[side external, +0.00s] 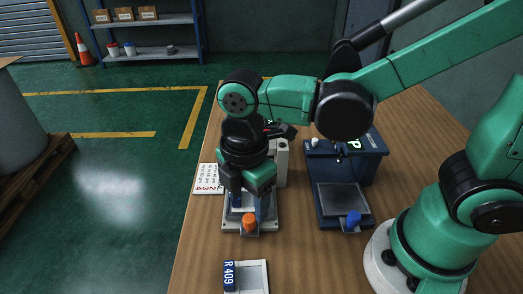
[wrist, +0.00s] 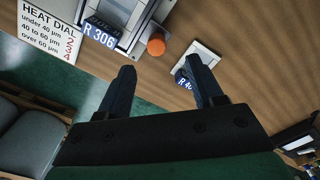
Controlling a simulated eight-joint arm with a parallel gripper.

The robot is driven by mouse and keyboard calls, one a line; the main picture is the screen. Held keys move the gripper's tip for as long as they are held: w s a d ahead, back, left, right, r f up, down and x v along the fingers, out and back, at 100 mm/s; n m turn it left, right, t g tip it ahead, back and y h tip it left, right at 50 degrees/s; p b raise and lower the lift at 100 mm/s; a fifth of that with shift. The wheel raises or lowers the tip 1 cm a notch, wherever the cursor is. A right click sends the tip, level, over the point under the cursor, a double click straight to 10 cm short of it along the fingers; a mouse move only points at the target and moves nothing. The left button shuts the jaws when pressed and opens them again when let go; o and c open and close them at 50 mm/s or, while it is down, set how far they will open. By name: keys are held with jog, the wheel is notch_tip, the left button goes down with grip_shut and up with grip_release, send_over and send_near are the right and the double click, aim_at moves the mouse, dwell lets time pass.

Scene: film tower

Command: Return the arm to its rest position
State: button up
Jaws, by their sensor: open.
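My gripper (side external: 248,186) hangs from the green arm over the grey machine with the orange knob (side external: 249,222), on the left side of the table. In the wrist view its two dark fingers (wrist: 160,70) are spread apart with nothing between them. A blue tag marked R 306 (wrist: 99,33) lies on the grey machine, apart from the fingers. The arm is stretched out from its base across the table. The gripper hides part of the grey machine in the side view.
A blue machine marked P (side external: 353,145) with a blue knob (side external: 351,220) stands to the right. A pale holder (side external: 256,270) with a blue R 409 tag (side external: 229,275) lies at the front. A heat dial card (side external: 208,179) lies at the left edge of the wooden table (side external: 200,255).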

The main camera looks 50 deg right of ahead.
jog(key=shift+r, duration=0.15)
jog(key=w+d+r+m+t, duration=0.1)
jog(key=d+r+m+t, duration=0.1)
jog(key=d+m, duration=0.4)
jog(key=w+d+r+m+t, duration=0.1)
jog(key=d+r+m+t, duration=0.2)
jog(key=m, duration=0.9)
jog(key=d+t, duration=0.2)
jog(key=d, duration=0.2)
jog(key=shift+w, duration=0.3)
